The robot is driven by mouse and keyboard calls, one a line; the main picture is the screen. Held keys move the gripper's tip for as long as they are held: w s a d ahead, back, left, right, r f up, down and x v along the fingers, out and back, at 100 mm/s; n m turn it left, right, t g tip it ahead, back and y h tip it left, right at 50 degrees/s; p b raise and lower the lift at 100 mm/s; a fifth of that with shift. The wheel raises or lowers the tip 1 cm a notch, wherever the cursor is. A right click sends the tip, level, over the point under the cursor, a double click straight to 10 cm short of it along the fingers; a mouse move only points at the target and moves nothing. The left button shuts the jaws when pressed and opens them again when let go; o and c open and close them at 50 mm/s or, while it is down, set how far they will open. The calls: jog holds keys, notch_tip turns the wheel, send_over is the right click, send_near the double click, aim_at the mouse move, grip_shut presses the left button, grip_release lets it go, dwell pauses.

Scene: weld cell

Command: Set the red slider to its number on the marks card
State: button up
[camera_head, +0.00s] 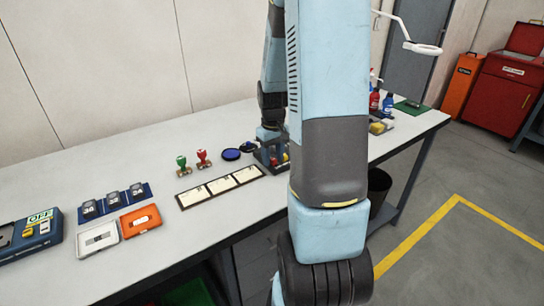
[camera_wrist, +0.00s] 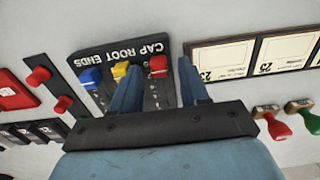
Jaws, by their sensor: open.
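The slider panel lettered "CAP ROOT ENDS" (camera_wrist: 118,55) shows upside down in the wrist view, with a blue, a yellow and a red slider knob. The red slider (camera_wrist: 158,66) is on the right, between my gripper's fingertips (camera_wrist: 158,64) in that picture; I cannot tell whether they touch it. My gripper is open, and one finger covers part of the panel and its scale. In the head view my gripper (camera_head: 271,136) is over the panel (camera_head: 263,160), which my arm partly hides. A framed board of cards (camera_wrist: 220,47) lies beside the panel; I cannot tell which card is the marks card.
A red stamp (camera_wrist: 272,122) and a green stamp (camera_wrist: 304,116) stand near the board. A red box (camera_wrist: 12,94) and red knobs lie left of the panel.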

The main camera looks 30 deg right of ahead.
jog(key=shift+f, duration=0.15)
grip_shut()
dwell(0.4)
jog(key=shift+w, duration=0.1)
